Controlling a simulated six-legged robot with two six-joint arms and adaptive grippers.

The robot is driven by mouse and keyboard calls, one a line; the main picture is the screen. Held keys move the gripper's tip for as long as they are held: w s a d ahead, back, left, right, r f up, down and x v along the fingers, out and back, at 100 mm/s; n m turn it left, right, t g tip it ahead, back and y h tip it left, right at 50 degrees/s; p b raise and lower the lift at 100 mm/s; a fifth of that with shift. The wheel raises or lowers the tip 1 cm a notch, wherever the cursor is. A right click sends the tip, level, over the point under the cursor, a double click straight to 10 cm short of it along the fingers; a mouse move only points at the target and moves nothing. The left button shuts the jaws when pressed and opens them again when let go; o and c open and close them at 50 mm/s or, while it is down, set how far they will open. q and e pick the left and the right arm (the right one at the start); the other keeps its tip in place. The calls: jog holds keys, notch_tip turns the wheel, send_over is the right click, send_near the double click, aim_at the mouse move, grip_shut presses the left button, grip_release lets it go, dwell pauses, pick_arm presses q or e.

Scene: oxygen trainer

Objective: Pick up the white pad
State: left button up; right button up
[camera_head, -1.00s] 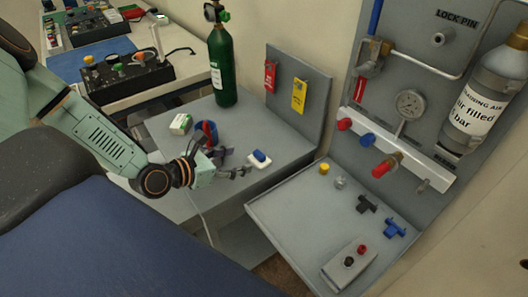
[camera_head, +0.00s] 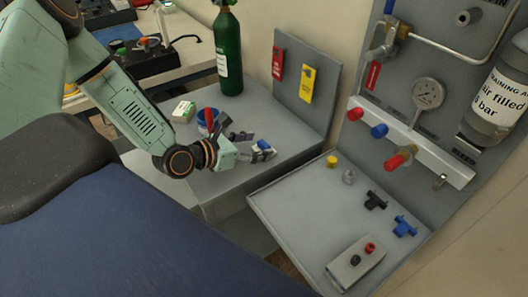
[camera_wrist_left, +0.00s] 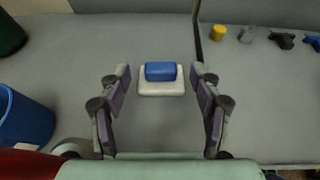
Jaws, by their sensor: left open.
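The white pad (camera_wrist_left: 161,87) lies flat on the grey table, with a blue block (camera_wrist_left: 160,71) on top of it. In the left wrist view the pad sits centred ahead, between and slightly beyond the fingertips of my left gripper (camera_wrist_left: 160,88). The gripper is open, with a finger on each side, apart from the pad. In the head view my left gripper (camera_head: 252,146) reaches over the table from the left and partly hides the pad, with the blue block (camera_head: 264,145) showing at its fingertips. My right gripper is not in view.
A green cylinder (camera_head: 229,60) stands at the back, beside an upright panel (camera_head: 290,90) with red and yellow tags. A lower grey shelf (camera_head: 300,215) holds several small fittings.

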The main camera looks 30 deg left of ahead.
aim_at(262, 144)
pick_arm(q)
jog(key=shift+w+d+f, duration=0.3)
jog(key=shift+w, duration=0.1)
jog(key=shift+b+x, duration=0.6)
jog(key=shift+x, duration=0.55)
jog(key=shift+a+r, duration=0.1)
jog(key=shift+r, duration=0.1)
jog(key=shift+c, duration=0.2)
jog(key=c, duration=1.1)
